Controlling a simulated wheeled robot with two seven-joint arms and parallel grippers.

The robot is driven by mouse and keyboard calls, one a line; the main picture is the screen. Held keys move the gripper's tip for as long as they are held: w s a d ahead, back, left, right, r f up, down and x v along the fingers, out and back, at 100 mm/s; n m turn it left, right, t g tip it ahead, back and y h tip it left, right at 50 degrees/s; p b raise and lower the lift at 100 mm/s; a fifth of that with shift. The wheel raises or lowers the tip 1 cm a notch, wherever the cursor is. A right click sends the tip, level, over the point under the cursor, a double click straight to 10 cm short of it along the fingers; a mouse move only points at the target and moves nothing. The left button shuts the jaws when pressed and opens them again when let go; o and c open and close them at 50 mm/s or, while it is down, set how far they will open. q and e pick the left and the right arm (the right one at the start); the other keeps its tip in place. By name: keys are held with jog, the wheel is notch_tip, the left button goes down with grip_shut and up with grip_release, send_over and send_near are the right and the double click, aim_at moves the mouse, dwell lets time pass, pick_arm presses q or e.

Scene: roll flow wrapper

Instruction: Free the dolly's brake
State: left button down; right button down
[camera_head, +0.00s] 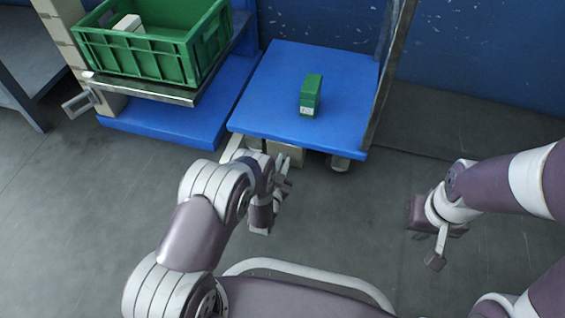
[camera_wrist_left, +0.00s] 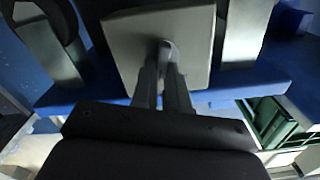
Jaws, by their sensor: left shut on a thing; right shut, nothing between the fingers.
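The dolly (camera_head: 275,95) is a flat blue platform on casters, with a post at its right side. Under its front edge is a pale plate (camera_head: 284,151), which also shows in the left wrist view (camera_wrist_left: 125,40). My left gripper (camera_head: 284,165) is low at that edge. In the left wrist view its fingers (camera_wrist_left: 166,62) are shut on a small grey lever (camera_wrist_left: 167,45) in front of the plate; the fingers hide most of it. My right gripper (camera_head: 436,258) is shut and empty, over the floor at the right.
A green box (camera_head: 311,93) stands on the dolly. A green crate (camera_head: 145,55) holding a pale item sits on a shelf at the upper left, above another blue platform (camera_head: 170,118). A dark blue wall is behind. The floor right of the dolly is clear.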

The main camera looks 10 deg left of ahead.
pick_arm(q)
jog(key=shift+a+n+p, duration=0.2)
jog(key=shift+n+p, duration=0.05)
jog(key=shift+n, duration=1.4)
jog(key=shift+a+n+p, duration=0.15)
jog(key=shift+n+p, duration=0.15)
jog(key=shift+n, duration=1.3)
jog(key=shift+a+n+p, duration=0.2)
jog(key=shift+n+p, duration=0.05)
jog(key=shift+n, duration=1.4)
jog(key=c, duration=1.1)
grip_release()
jog(key=shift+c, duration=0.2)
jog(key=shift+f, duration=0.1)
